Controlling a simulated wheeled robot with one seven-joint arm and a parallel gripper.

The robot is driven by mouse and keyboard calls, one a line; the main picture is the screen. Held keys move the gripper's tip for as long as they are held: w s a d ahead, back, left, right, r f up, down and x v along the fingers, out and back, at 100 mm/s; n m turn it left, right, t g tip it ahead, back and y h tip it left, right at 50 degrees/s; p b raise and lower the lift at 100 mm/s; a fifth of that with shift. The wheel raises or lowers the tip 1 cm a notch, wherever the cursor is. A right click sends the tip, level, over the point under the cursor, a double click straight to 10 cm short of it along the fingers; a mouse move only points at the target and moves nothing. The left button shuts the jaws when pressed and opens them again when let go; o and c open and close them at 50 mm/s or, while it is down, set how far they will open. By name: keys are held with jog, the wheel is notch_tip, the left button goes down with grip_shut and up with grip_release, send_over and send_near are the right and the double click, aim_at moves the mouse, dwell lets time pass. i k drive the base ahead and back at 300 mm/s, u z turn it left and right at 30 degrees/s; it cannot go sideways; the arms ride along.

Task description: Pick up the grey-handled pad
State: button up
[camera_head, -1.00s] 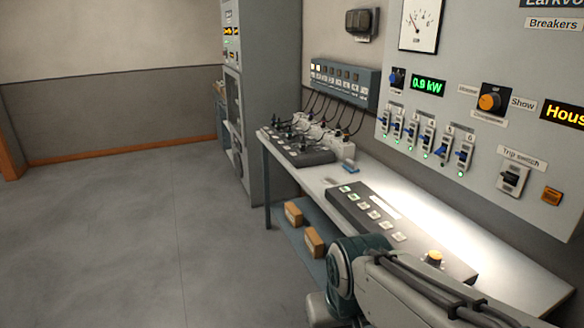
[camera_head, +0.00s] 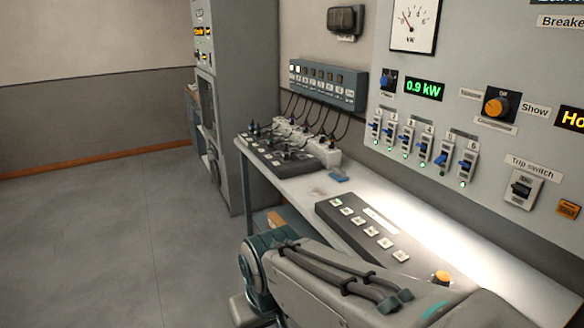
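A small blue pad-like thing (camera_head: 338,176) lies on the bench by the white plug blocks, behind the button panel. It is too small to tell whether it has a grey handle. A faint, flat greyish thing (camera_head: 316,191) lies just left of it on the bench, and I cannot tell what it is. My arm crosses the bottom of the view in front of the bench. My gripper is out of view.
The bench (camera_head: 480,268) runs along the wall. It carries a dark button panel (camera_head: 372,238), a fader desk (camera_head: 270,158) and white plug blocks (camera_head: 322,150) with cables. A breaker panel (camera_head: 440,103) hangs above. A tall grey cabinet (camera_head: 243,85) stands left; the floor (camera_head: 130,235) there is clear.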

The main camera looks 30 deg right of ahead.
aim_at(337, 174)
jog(key=i, duration=3.2)
jog(key=z, duration=3)
jog(key=i, duration=0.55)
